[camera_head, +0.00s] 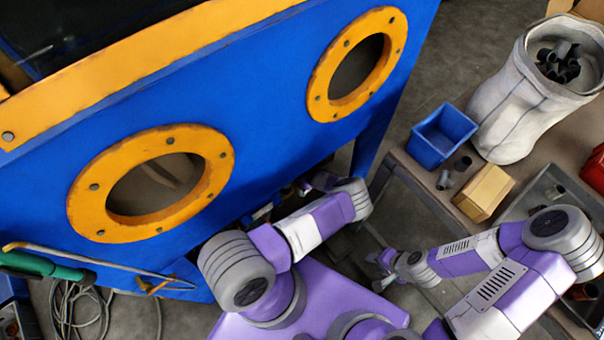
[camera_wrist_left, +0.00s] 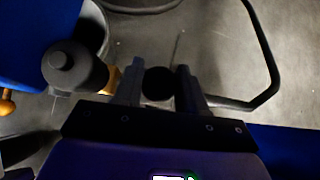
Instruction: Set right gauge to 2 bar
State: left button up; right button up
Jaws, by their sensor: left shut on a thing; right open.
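My left arm reaches under the front of the blue cabinet in the head view, and its gripper is mostly hidden there. In the left wrist view my left gripper (camera_wrist_left: 158,88) is shut on a round black knob (camera_wrist_left: 158,84), with one finger on each side of it. A larger dark grey knob-like part (camera_wrist_left: 72,66) sits to the left of the fingers, with a brass-coloured piece (camera_wrist_left: 113,78) between. I cannot make out a gauge dial or its reading in either view. My right gripper (camera_head: 383,265) is open and empty, low between the cabinet and the workbench.
The blue cabinet (camera_head: 265,110) with two orange-ringed openings fills the left. The workbench (camera_head: 405,172) at right holds a blue bin (camera_head: 440,137), a yellow box (camera_head: 483,192) and a white sack (camera_head: 510,110). A bent black bar (camera_wrist_left: 270,60) curves right of my left gripper. Cables (camera_head: 75,310) lie lower left.

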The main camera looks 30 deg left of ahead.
pick_arm(q)
jog(key=shift+n+g+y, duration=0.3)
jog(key=shift+n+g, duration=1.6)
jog(key=shift+n, duration=0.6)
jog(key=o, duration=1)
jog(key=p+v, duration=0.2)
jog(key=v, duration=0.5)
jog(key=shift+d+r, duration=0.25)
